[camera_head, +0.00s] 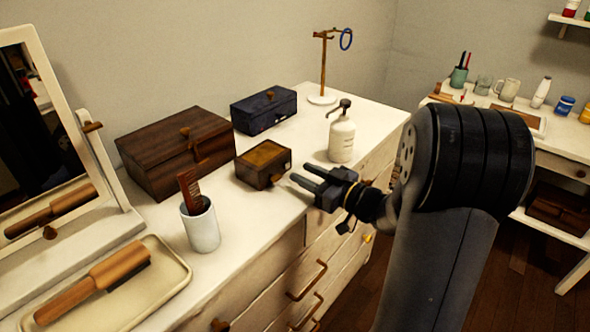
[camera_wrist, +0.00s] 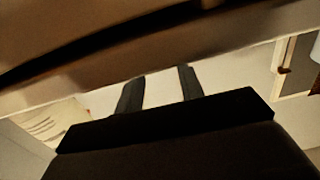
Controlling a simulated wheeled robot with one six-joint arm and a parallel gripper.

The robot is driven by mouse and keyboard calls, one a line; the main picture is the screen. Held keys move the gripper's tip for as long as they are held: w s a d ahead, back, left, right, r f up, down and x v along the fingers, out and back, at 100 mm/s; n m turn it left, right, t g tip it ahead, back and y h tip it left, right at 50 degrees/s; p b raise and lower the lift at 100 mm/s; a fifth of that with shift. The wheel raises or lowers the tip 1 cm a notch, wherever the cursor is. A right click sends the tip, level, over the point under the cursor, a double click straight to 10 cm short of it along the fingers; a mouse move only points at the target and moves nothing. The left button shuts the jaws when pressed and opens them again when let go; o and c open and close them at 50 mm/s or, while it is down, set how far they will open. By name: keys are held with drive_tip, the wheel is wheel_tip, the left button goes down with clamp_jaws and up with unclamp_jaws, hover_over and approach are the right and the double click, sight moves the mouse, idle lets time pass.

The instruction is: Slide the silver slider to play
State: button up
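My gripper (camera_head: 304,180) is over the front edge of the white dresser top, its two dark fingers pointing left toward a small wooden box (camera_head: 263,164) with a yellowish top panel. The fingers stand apart with nothing between them, just right of the box; I cannot tell whether they touch it. In the wrist view the two fingers (camera_wrist: 158,92) are also apart, below a blurred brown surface with a dark band. I cannot make out a silver slider in either view.
On the dresser (camera_head: 240,240) are a large wooden box (camera_head: 175,150), a dark blue box (camera_head: 263,110), a pump bottle (camera_head: 341,138), a ring stand (camera_head: 323,70), a white cup with a comb (camera_head: 200,228), a tray with a brush (camera_head: 95,285) and a mirror (camera_head: 40,120).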

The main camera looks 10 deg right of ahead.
sight(288, 165)
drive_tip(key=shift+x, duration=1.85)
drive_tip(key=shift+c, duration=0.4)
clamp_jaws()
